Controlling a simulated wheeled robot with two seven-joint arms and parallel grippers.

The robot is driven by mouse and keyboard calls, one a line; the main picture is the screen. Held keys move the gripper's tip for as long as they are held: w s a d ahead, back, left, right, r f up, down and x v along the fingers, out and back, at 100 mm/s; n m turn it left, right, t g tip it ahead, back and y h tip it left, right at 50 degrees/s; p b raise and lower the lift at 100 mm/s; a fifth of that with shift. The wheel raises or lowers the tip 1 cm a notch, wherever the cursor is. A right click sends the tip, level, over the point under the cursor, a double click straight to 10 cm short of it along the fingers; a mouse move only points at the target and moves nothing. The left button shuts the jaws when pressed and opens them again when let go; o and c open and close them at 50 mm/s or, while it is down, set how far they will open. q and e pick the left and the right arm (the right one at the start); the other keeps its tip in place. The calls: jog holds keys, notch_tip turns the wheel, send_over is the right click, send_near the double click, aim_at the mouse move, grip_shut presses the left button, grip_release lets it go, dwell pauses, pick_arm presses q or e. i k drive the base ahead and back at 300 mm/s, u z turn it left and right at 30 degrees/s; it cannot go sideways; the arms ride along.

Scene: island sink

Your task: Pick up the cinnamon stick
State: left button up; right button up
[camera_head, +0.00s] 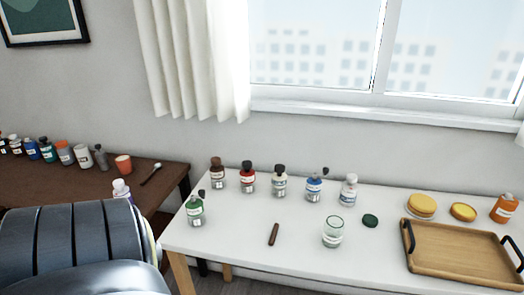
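The cinnamon stick (273,235) is a short dark brown stick. It lies on the white table (215,237), near its front edge and left of an empty-looking clear glass jar (332,232). Nothing touches it. A large dark grey rounded piece at the lower left seems to be part of my arm, and no fingers show on it. Neither of my grippers can be seen.
Several small bottles stand along the table's back, with a green bottle (195,210) at the left. A dark green lid (370,221), yellow round pieces (421,205) and a wooden tray (462,252) lie to the right. A brown table (60,187) with bottles stands left.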

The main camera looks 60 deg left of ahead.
aim_at(273, 236)
jog(key=u, duration=1.05)
jog(key=i, duration=0.85)
jog(key=u, duration=0.95)
